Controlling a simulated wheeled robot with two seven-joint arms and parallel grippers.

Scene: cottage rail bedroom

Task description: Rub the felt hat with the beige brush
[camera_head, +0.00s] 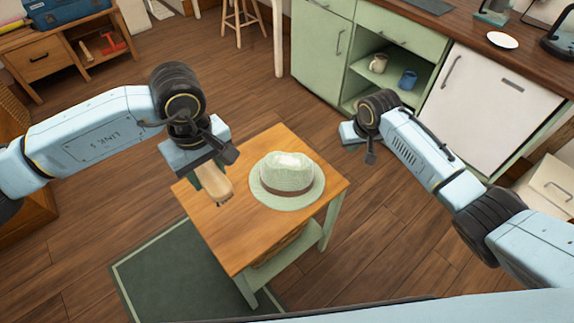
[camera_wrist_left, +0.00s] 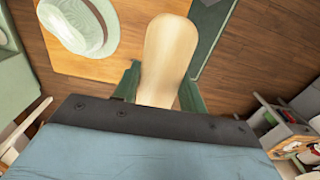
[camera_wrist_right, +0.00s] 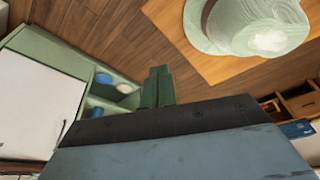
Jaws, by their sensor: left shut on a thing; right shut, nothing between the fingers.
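The pale green felt hat (camera_head: 287,178) with a brown band sits brim down on the small wooden table (camera_head: 240,238). It also shows in the left wrist view (camera_wrist_left: 82,22) and the right wrist view (camera_wrist_right: 245,25). My left gripper (camera_head: 212,180) is shut on the beige brush (camera_head: 219,190), left of the hat and apart from it. The brush also shows in the left wrist view (camera_wrist_left: 165,55), between the green fingers; its bristle side is mostly hidden there. My right gripper (camera_wrist_right: 157,85) is shut and empty, off to the right of the table.
A dark green rug (camera_head: 180,275) lies left of the table. The tabletop in front of the hat is clear.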

